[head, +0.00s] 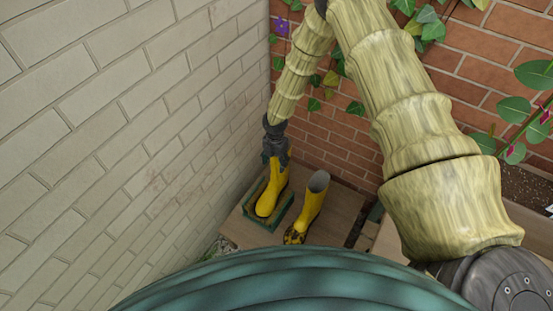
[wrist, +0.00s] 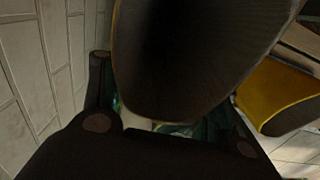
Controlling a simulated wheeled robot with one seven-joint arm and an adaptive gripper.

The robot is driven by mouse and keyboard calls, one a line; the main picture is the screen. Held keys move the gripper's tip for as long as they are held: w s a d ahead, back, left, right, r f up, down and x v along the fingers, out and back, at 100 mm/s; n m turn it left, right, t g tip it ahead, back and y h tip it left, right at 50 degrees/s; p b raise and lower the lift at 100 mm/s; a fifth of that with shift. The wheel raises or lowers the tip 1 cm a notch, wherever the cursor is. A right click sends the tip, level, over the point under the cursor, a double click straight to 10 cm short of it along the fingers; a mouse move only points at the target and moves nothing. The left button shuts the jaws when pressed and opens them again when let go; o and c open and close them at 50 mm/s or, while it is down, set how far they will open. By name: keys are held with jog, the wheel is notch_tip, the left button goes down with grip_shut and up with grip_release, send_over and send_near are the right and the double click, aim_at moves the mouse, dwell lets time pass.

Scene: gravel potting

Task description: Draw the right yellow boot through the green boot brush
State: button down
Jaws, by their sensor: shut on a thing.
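One yellow boot (head: 272,187) stands roughly upright, slightly tilted, in the green boot brush (head: 283,213), with its toe toward the camera. My gripper (head: 275,156) is shut on the top of its shaft. The wrist view shows the dark mouth of this boot (wrist: 190,60) filling the middle, between my fingers. The brush's green edge shows around the boot's foot; its bristles and the sole are hidden.
A pale brick wall (head: 120,130) rises close on the left, and a red brick wall (head: 335,140) with ivy stands behind. The wooden board (head: 240,226) under the boots has little free room. A planter of dark soil (head: 525,187) is at the right.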

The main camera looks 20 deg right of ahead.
jog(key=shift+s+a+r, duration=0.1)
jog(key=shift+s+a, duration=0.6)
jog(key=shift+a, duration=0.2)
jog(key=s+a, duration=0.4)
jog(key=a, duration=0.1)
jog(key=shift+s+a+p, duration=0.2)
jog(key=shift+a+p, duration=0.1)
jog(key=shift+p, duration=0.1)
dwell(0.4)
